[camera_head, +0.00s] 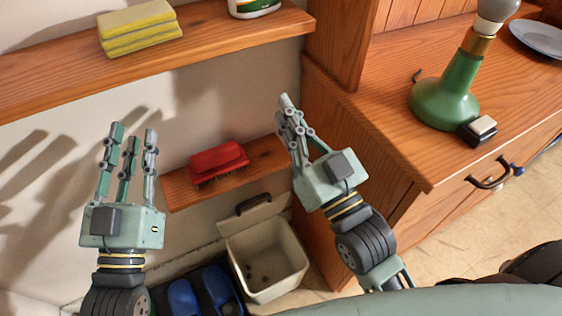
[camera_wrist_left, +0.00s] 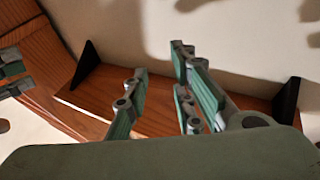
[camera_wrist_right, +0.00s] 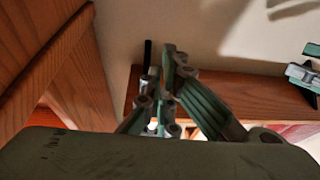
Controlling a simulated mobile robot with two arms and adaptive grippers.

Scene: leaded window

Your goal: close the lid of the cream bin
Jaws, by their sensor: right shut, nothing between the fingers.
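The cream bin (camera_head: 268,264) stands low at the wall, beside the wooden cabinet. Its lid (camera_head: 252,217) is open, tipped up at the back against the wall side, with a dark handle (camera_head: 253,205) on it. The inside shows several small dark spots. My left gripper (camera_head: 132,134) is raised to the left of the bin, empty, its fingers apart; they also show apart in the left wrist view (camera_wrist_left: 160,78). My right gripper (camera_head: 287,104) is above and right of the bin, fingers together and empty; it also shows in the right wrist view (camera_wrist_right: 160,85). Neither touches the bin.
A low shelf (camera_head: 178,195) with a red brush (camera_head: 219,162) is on the wall above the lid. Blue containers (camera_head: 218,288) stand left of the bin. An upper shelf (camera_head: 60,83) holds yellow sponges (camera_head: 139,28). The cabinet (camera_head: 385,120) at right carries a green lamp (camera_head: 446,100).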

